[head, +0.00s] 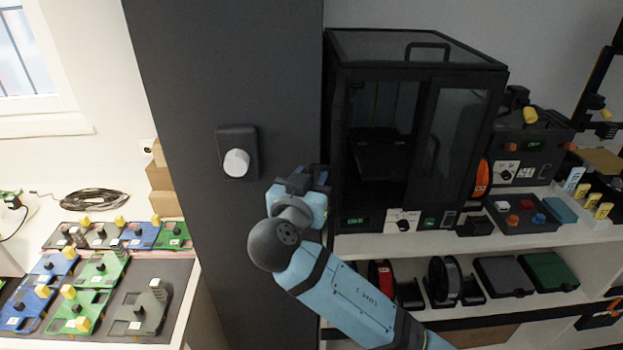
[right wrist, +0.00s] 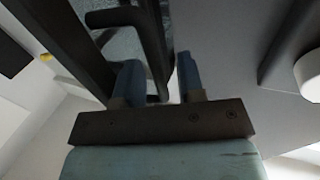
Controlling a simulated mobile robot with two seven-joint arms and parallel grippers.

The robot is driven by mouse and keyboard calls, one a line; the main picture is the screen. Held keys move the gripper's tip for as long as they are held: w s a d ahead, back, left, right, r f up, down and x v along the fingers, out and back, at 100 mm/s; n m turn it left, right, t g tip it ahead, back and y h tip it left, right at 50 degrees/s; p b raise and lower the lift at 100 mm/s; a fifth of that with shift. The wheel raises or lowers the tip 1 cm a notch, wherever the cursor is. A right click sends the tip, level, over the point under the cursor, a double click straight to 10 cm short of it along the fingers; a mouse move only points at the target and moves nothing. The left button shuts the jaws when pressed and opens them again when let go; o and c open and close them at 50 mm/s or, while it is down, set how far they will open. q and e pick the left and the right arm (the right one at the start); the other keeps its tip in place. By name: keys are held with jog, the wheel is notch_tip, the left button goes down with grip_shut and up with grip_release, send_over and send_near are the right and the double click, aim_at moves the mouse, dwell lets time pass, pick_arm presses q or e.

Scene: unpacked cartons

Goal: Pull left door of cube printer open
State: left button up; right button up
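The cube printer (head: 375,218) is a black box with glazed doors, standing on the white shelf. Its right door (head: 462,125) is closed, with a vertical black handle. The left half of its front shows the bare interior and print bed, with no glass across it; the left door appears swung out to the left, nearly edge-on. My right gripper (head: 305,181) is just left of the printer's front left corner. In the right wrist view its two blue fingers (right wrist: 160,80) stand apart, with a black door handle (right wrist: 152,40) reaching between them and glass behind it. My left gripper is out of view.
A dark tall panel (head: 215,70) with a white round knob (head: 237,163) stands close to the left of my right gripper. Spools and boxes (head: 505,275) fill the shelf below the printer. A table with several coloured boards (head: 100,268) is at the lower left.

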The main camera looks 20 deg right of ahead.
aim_at(336, 185)
grip_shut()
jog(key=shift+s+d+f+b, duration=0.2)
jog(key=shift+d+b, duration=0.05)
jog(key=shift+b, duration=0.05)
jog(key=d+n+t+y, duration=0.1)
jog(key=s+d+n+t+y, duration=0.1)
jog(key=y, duration=0.1)
jog(key=s+d+n+y, duration=0.1)
jog(key=y, duration=0.1)
jog(key=shift+s+d+r+n+t+b, duration=0.1)
jog(key=shift+s+r+n+t+b, duration=0.1)
jog(key=shift+n+t+b, duration=0.2)
grip_release()
